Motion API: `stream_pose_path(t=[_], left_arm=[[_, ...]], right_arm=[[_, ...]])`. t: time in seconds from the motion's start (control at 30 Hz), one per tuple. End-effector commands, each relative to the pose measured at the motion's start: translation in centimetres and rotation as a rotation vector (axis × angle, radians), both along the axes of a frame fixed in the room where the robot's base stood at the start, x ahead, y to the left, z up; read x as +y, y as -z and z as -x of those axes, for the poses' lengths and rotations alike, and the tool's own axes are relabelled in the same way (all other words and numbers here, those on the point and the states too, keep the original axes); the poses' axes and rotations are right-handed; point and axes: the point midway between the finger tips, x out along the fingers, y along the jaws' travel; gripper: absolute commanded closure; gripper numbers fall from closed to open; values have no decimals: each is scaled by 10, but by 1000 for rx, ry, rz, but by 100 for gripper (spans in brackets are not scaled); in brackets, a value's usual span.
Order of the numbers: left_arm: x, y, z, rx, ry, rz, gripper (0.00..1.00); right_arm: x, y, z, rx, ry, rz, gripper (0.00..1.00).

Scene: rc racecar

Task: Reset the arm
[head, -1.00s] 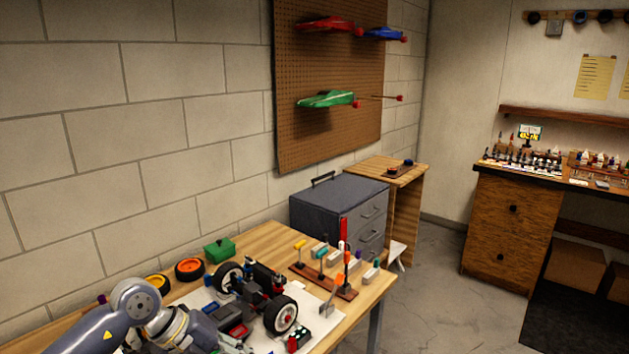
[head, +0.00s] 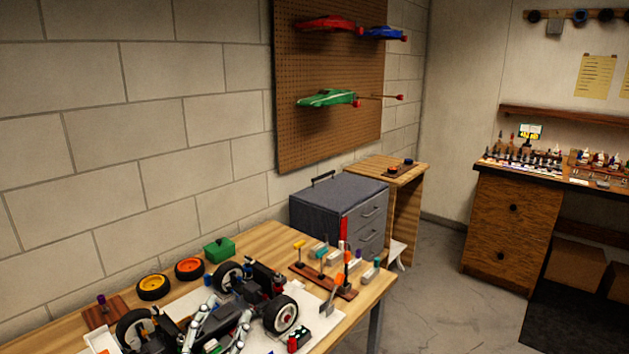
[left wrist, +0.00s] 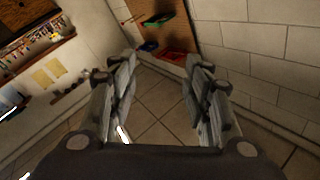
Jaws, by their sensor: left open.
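My left gripper (head: 223,318) shows at the bottom of the head view, in front of the RC car chassis (head: 281,314), with its silver fingers pointing up and apart. In the left wrist view the same gripper (left wrist: 160,75) is open, with nothing between its fingers. That view is tilted and shows the floor, wall and pegboard beyond the fingers. Most of my left arm is below the head picture. My right gripper is in neither view.
The chassis sits on the wooden workbench (head: 262,240). Around it are orange-rimmed wheels (head: 153,287), a green box (head: 219,249) and a tool rack (head: 322,279). A grey drawer cabinet (head: 337,205) stands behind. Car bodies hang on the pegboard (head: 330,130).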

Motion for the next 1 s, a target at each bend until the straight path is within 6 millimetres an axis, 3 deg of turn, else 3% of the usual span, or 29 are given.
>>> stream_pose_path(t=[0.1, 0.2, 0.3, 0.4, 0.6, 0.73, 0.77, 1.0], left_arm=[[33, 61, 22, 248, -140, 80, 55], [52, 115, 53, 476, -230, 125, 55], [61, 166, 96, 709, -288, 156, 55], [61, 203, 142, 915, -314, 173, 55], [52, 246, 225, 1241, -307, 181, 55], [43, 259, 276, 1420, -278, 183, 55], [42, 264, 281, 1445, -272, 181, 55], [40, 329, 264, 1459, -279, 171, 55]], right_arm=[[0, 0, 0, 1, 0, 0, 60], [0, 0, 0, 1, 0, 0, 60], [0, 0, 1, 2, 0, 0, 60], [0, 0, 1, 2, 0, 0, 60], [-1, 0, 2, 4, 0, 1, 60], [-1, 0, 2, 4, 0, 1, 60], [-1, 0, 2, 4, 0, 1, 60], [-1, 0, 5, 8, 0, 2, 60]])
